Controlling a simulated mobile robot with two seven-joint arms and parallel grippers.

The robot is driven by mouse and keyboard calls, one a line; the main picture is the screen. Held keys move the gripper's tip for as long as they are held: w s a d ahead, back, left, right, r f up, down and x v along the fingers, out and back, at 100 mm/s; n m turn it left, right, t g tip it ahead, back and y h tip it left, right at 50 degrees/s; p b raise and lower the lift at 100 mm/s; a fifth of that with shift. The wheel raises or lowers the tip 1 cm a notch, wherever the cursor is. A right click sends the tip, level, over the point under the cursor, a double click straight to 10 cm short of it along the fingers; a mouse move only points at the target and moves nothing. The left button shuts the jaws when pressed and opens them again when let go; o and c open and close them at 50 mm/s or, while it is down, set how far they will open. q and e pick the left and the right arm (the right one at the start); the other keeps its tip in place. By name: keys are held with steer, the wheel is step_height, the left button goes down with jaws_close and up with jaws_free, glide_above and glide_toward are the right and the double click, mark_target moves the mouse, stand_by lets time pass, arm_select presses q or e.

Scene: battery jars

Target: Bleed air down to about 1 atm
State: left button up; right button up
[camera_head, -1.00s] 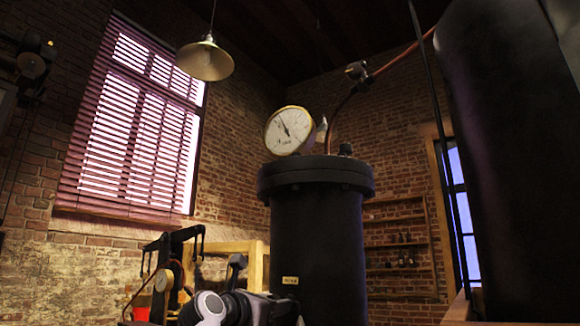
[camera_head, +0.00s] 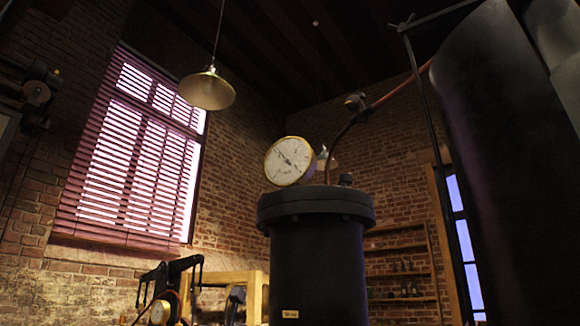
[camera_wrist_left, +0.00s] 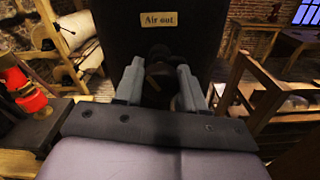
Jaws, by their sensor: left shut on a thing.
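The round white pressure gauge (camera_head: 288,161) with a brass rim stands on top of the black cylindrical tank (camera_head: 318,260). Its thin needle points to the upper left; the numerals are too small to read. A small pale label (camera_head: 290,314) is low on the tank. In the left wrist view, a plate reading "Air out" (camera_wrist_left: 161,19) is on the dark tank. Just below it, my left gripper (camera_wrist_left: 158,85) is shut on a dark valve knob (camera_wrist_left: 158,56), its grey fingers on either side. The knob's exact turn is hard to tell. My right gripper is not in view.
A large dark cylinder (camera_head: 505,170) fills the right side. A copper pipe (camera_head: 400,90) runs from it towards the tank. A brass lamp (camera_head: 207,90) hangs at the upper left. In the wrist view, a red object (camera_wrist_left: 25,92) stands at the left and wooden framing (camera_wrist_left: 268,100) at the right.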

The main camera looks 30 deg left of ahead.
arm_select(q)
steer(key=m, duration=0.6)
steer(key=shift+m, duration=0.4)
steer(key=o, duration=1.2)
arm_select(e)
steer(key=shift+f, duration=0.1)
arm_select(q)
steer(key=shift+s+f+b, duration=0.1)
steer(key=shift+s+b, duration=0.25)
steer(key=shift+s, duration=0.05)
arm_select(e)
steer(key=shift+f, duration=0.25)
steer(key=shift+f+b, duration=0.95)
arm_select(q)
steer(key=s, duration=0.4)
steer(key=shift+s+a, duration=0.1)
steer(key=shift+a, duration=0.1)
